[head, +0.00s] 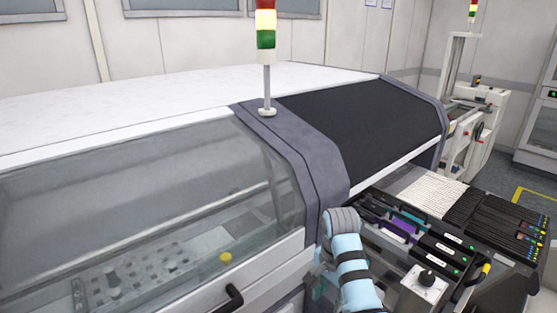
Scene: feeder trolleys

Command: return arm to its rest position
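My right arm (352,268), light blue with dark grey bands, rises from the bottom edge in front of the machine, left of the feeder bank. It bends at a grey joint at its top. The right gripper is mostly hidden beside and behind the arm links, and its fingers cannot be made out. I see no object held in it. My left arm and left gripper are not in view.
A large machine with a clear hood (130,200) and a dark cover (365,118) fills the left and middle. A signal tower (266,25) stands on it. A bank of black feeders (497,222) lies at the right, close to my arm. Grey floor shows at the far right.

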